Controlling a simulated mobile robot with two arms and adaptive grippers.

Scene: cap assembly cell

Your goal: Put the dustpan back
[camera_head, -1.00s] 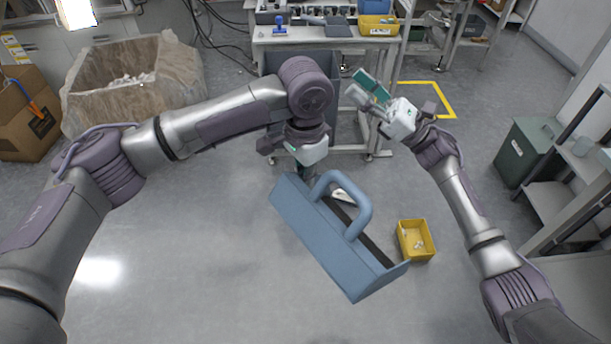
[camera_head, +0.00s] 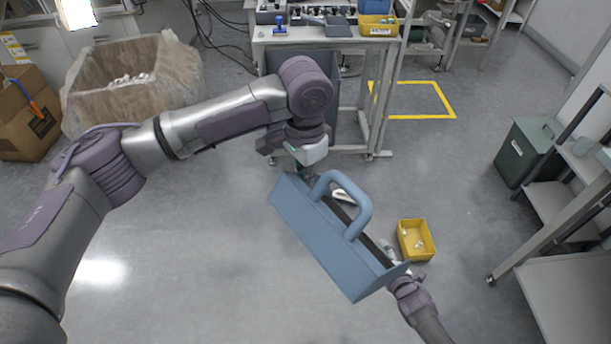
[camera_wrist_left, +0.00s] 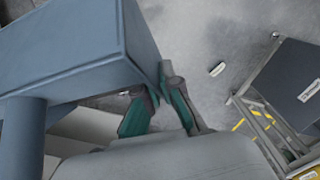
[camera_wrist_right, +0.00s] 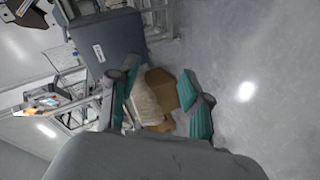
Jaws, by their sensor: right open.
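The blue-grey dustpan (camera_head: 325,240) with its looped handle (camera_head: 350,200) is held tilted in the air in front of me. My left gripper (camera_head: 303,172) is at its far left corner. In the left wrist view, the teal fingers of the left gripper (camera_wrist_left: 160,92) meet at the edge of the dustpan (camera_wrist_left: 75,50), shut on it. My right gripper is mostly hidden behind the dustpan's near right end in the head view. In the right wrist view, the right gripper (camera_wrist_right: 157,85) has its fingers spread, with nothing between them.
A yellow bin (camera_head: 402,243) with small white pieces is right of the dustpan. A workbench (camera_head: 320,36) with tools stands at the back. A lined waste box (camera_head: 85,105) and a cardboard box (camera_head: 22,135) are at left. Shelving (camera_head: 545,235) and a green bin (camera_head: 520,155) are at right.

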